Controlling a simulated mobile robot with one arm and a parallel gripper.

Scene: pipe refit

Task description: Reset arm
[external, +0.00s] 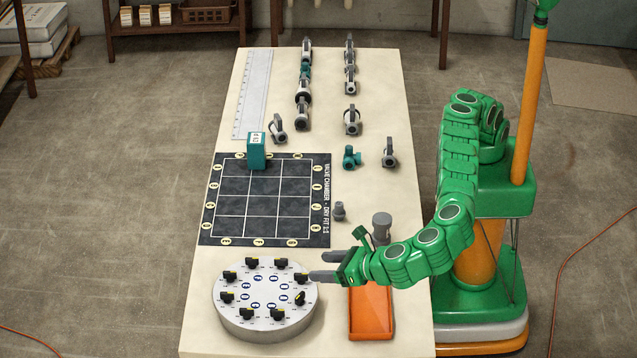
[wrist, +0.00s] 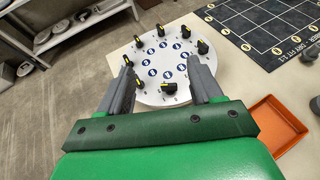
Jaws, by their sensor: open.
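My gripper (external: 335,266) is open and empty. In the external view it reaches left from my green arm and hangs near the right edge of a round grey dial plate (external: 264,328). The plate carries a ring of several black knobs with yellow marks and blue labels. In the wrist view my gripper (wrist: 165,85) has its two grey fingers spread, with the dial plate (wrist: 150,93) beyond and between them. I cannot tell how far above the plate the fingers are.
A black grid mat (external: 233,230) lies behind the plate, with a teal block (external: 257,157) on its back edge. An orange tray (external: 370,322) lies below my arm, near a grey cylinder (external: 381,224). Several valves and pipe fittings stand farther back, right of a ruler (external: 252,95).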

